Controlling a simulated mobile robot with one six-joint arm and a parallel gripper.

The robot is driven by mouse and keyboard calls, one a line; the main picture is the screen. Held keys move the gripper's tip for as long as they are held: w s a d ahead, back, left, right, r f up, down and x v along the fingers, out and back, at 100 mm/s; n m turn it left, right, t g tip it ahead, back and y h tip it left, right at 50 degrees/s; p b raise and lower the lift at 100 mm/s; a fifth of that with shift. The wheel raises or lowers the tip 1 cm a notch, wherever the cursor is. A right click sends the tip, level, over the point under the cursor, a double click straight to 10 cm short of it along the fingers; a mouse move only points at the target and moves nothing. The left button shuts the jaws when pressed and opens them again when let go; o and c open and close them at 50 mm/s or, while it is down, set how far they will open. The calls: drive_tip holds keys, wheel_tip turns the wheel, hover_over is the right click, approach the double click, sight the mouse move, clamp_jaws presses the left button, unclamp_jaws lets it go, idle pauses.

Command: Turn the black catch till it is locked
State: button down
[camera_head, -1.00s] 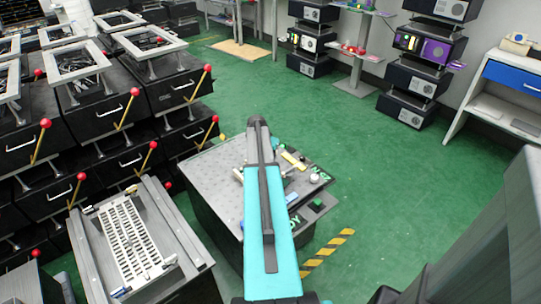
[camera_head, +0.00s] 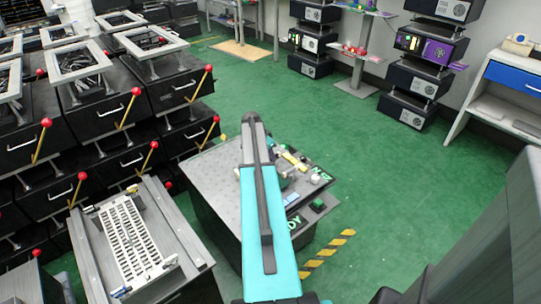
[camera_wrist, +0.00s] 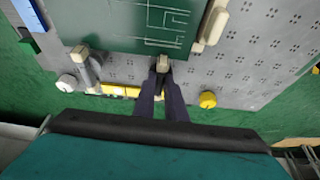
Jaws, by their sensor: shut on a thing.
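In the wrist view my gripper (camera_wrist: 162,76) reaches up to the near edge of a dark green board (camera_wrist: 125,22). Its two dark fingers are close together, shut on a narrow dark piece that I take to be the black catch (camera_wrist: 160,86). The fingers cover most of it, so I cannot tell its exact angle. A beige block (camera_wrist: 163,62) sits at the board's edge just beyond the fingertips. In the head view my own arm hides the gripper and the catch.
On the grey perforated plate (camera_wrist: 260,50) are a yellow knob (camera_wrist: 208,99), a white knob (camera_wrist: 66,83), a yellow block (camera_wrist: 118,91) and a beige-tipped lever (camera_wrist: 82,55). Black drawer units (camera_head: 110,100) stand left of the workbench (camera_head: 215,185). Green floor is open at right.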

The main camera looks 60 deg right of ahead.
drive_tip(key=shift+s+d, duration=0.15)
drive_tip(key=c, duration=1.8)
unclamp_jaws()
drive_tip(key=v, duration=1.4)
